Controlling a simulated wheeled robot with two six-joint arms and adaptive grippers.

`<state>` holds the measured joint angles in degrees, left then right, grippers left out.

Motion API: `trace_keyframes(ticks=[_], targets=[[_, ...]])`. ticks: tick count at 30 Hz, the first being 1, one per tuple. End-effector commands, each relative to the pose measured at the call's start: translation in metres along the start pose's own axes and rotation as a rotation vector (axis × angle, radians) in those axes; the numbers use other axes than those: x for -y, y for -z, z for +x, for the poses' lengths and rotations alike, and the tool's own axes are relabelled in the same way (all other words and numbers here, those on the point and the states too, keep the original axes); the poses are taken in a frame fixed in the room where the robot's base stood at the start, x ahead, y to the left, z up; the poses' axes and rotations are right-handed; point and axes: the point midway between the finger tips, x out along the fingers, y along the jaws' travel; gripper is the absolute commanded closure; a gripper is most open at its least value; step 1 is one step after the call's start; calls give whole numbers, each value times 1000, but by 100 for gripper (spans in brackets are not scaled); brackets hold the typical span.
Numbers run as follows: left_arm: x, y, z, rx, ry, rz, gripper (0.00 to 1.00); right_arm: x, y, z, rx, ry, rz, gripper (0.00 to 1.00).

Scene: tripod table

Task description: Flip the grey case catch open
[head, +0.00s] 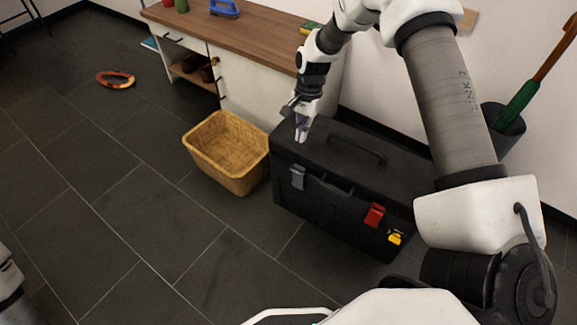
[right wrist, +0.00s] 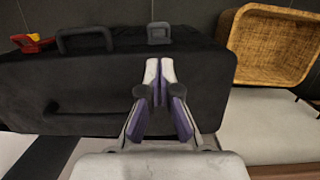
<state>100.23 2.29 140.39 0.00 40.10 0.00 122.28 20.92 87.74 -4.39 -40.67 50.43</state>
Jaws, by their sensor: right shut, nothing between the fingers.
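The grey catch (head: 297,177) is on the front of a black case (head: 330,215), near its left end. It seems to lie against the front face, but I cannot tell for sure whether it is fastened. In the right wrist view the grey catch (right wrist: 159,33) shows at the case's edge, beyond the fingertips. My right gripper (head: 300,137) is shut and empty, pointing down over the left part of the lid, behind the catch and apart from it. Its fingers also show in the right wrist view (right wrist: 160,72). My left gripper is out of view.
A red catch (head: 375,215) and a yellow padlock (head: 395,238) are at the front right of the case. A lid handle (head: 345,145) stands on top. A wicker basket (head: 228,155) is left of the case, a cabinet (head: 255,85) behind. The floor in front is clear.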

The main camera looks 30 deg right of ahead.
Motion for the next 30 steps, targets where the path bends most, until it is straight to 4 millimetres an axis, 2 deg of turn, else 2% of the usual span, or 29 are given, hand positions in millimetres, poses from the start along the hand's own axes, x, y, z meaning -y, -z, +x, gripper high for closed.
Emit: trace_keyframes(ticks=[11, 17, 24, 30], targets=[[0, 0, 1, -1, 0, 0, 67, 0, 0, 2, -1, 0, -2, 100], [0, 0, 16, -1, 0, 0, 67, 0, 0, 31, -1, -2, -3, 100], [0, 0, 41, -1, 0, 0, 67, 0, 0, 80, -1, -2, -3, 100], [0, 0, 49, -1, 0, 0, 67, 0, 0, 99, -1, -1, -3, 100]])
